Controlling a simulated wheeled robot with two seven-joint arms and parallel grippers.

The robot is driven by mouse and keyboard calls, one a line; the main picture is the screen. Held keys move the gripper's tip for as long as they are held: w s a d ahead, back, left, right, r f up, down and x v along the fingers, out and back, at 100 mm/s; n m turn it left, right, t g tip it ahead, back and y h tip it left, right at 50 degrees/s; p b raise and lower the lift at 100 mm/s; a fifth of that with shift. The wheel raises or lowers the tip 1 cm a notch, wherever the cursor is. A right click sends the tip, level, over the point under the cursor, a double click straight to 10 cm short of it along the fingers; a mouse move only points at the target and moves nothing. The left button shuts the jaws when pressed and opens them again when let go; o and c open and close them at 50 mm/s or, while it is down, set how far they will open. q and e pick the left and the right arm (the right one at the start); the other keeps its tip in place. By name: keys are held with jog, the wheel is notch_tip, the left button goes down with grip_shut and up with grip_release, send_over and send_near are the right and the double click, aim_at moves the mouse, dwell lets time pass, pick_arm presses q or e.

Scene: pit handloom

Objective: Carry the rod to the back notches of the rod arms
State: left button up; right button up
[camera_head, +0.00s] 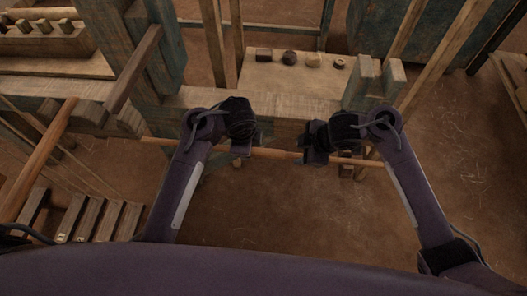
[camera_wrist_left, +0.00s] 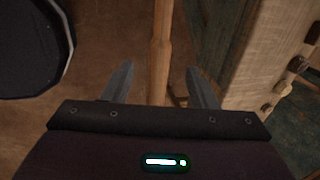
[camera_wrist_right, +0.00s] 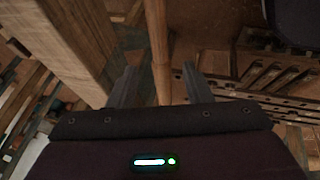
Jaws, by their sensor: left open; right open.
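The rod (camera_head: 275,153) is a slim brown wooden bar lying roughly level across the head view, in front of the loom's front beam. My left gripper (camera_head: 241,155) is over it left of centre and my right gripper (camera_head: 314,157) is over it right of centre. In the left wrist view the rod (camera_wrist_left: 161,40) runs between the open fingers. In the right wrist view the rod (camera_wrist_right: 157,45) also runs between open fingers. Neither gripper visibly clamps it. A notched wooden block (camera_head: 376,82) stands at the right; I cannot tell whether it is a rod arm.
A wooden bench (camera_head: 290,78) behind the rod carries several small round and square pieces. Upright frame posts rise behind. The earthen floor (camera_head: 475,170) is open at right.

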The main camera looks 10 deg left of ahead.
aim_at(263, 153)
pick_arm(q)
jog(key=x, duration=0.5)
jog(key=shift+w+f, duration=0.1)
jog(key=shift+f, duration=0.3)
pick_arm(e)
jog(key=x, duration=0.5)
jog(key=shift+a+f, duration=0.2)
jog(key=shift+f, duration=0.1)
pick_arm(q)
jog(key=c, duration=1)
pick_arm(e)
jog(key=c, duration=1)
pick_arm(q)
grip_shut()
pick_arm(e)
jog(key=shift+w, duration=0.1)
